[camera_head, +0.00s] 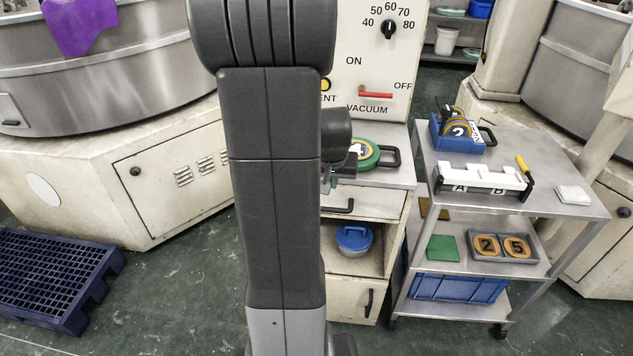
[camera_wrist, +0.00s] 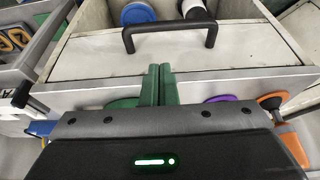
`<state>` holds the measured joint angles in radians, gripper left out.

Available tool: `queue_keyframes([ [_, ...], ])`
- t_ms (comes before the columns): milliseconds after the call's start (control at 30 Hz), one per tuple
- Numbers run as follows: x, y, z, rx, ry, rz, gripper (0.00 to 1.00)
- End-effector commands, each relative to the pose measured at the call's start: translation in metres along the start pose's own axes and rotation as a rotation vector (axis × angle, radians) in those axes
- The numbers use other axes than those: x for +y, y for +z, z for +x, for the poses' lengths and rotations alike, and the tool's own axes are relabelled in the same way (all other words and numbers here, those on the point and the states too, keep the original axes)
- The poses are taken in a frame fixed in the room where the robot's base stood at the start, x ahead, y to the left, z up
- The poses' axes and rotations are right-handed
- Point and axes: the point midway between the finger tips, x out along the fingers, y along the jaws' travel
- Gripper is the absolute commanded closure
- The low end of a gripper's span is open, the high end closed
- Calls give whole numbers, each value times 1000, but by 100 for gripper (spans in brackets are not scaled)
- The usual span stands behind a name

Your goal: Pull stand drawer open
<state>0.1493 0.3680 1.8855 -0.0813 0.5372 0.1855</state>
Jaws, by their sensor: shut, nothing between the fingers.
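The stand (camera_head: 396,173) is partly hidden behind my arm in the head view. Its pale drawer (camera_head: 375,205) has a black bar handle (camera_head: 342,207) and looks shut, its inside not visible. In the wrist view, the drawer front (camera_wrist: 240,50) fills the upper middle, with the handle (camera_wrist: 170,29) standing out from it. My gripper (camera_wrist: 159,70) is shut and empty, its green fingers together. The fingertips appear over the drawer front, close to the handle but apart from it and not around it. My arm hides most of the gripper in the head view.
A green ring (camera_head: 366,152) lies on the stand top; a purple disc (camera_wrist: 220,99) and an orange tool (camera_wrist: 272,101) show there too. A blue-lidded tub (camera_head: 354,238) sits below the drawer. A steel trolley (camera_head: 560,203) stands right; a blue pallet (camera_head: 55,275) lies left.

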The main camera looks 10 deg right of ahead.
Motion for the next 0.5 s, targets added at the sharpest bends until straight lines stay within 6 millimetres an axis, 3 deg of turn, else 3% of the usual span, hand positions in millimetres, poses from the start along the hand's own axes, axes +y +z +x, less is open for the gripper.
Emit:
queue_keyframes([
  [500,0,2,70,-6,1,-1,100],
])
